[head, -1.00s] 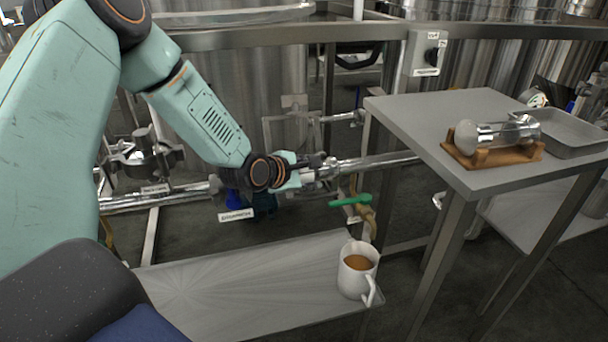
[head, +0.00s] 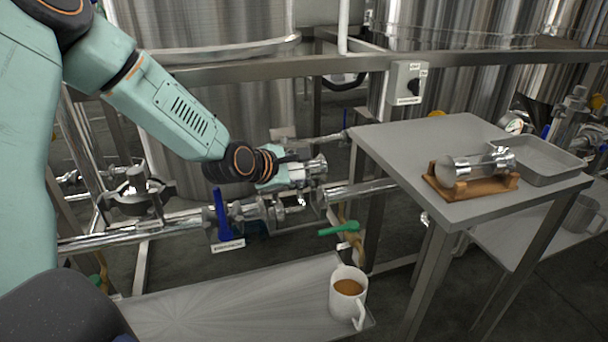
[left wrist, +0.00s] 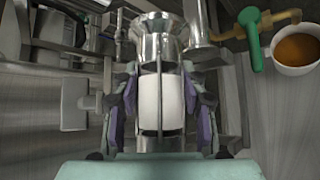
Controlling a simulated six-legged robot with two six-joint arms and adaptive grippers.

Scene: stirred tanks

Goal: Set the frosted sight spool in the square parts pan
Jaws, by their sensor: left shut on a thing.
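My left gripper (head: 290,176) is shut on the frosted sight spool (head: 318,165), in front of the pipework left of the grey table. In the left wrist view the gripper's fingers (left wrist: 160,108) clasp both sides of the spool, whose white frosted tube (left wrist: 161,103) sits between shiny metal ends. The lower end is partly hidden by the gripper. The square parts pan (head: 572,169), a shallow metal tray, stands on the table's right side, apart from the gripper. My right gripper is not in view.
A clear spool (head: 473,164) lies in a wooden cradle (head: 470,187) on the grey table (head: 400,143), left of the pan. A white mug of brown drink (head: 347,293) stands on the low metal shelf (head: 215,308). Blue (head: 222,214) and green (head: 338,229) valve handles are below the gripper.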

